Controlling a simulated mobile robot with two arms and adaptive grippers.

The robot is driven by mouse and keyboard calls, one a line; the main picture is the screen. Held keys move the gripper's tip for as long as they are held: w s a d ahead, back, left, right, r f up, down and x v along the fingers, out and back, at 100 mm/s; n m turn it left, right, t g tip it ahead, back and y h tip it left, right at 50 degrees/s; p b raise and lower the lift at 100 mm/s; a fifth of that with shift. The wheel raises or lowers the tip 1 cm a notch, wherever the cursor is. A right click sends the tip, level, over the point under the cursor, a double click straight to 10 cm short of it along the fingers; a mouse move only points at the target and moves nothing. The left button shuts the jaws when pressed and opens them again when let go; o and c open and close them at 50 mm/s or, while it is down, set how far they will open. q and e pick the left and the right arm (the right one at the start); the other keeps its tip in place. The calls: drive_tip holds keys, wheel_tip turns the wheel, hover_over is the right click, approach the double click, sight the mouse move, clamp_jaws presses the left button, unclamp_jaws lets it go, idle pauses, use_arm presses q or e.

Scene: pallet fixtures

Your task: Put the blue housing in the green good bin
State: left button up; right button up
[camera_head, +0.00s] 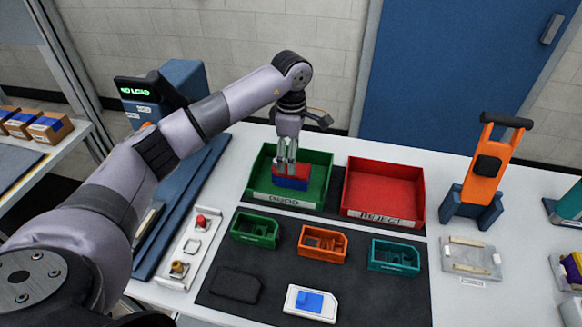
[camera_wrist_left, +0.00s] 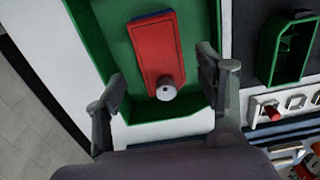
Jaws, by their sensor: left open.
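Only a thin blue edge shows there. My left gripper (camera_head: 287,166) points down over the housing in the bin. Its two fingers are spread apart in the left wrist view, one on each side of the red top, with gaps between. Whether the fingertips reach below the top cannot be told. My right gripper is not in view.
The red reject bin (camera_head: 383,215) stands empty right of the good bin. On the dark mat are green (camera_head: 256,243), orange (camera_head: 322,256) and teal (camera_head: 394,269) open housings and a white plate with a blue piece (camera_head: 311,302). An orange-handled device (camera_head: 485,165) stands at the right.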

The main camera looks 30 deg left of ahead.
use_arm(q)
wheel_tip(320, 180, up, 8)
drive_tip(key=b, duration=0.1)
drive_tip(key=shift+f, duration=0.25)
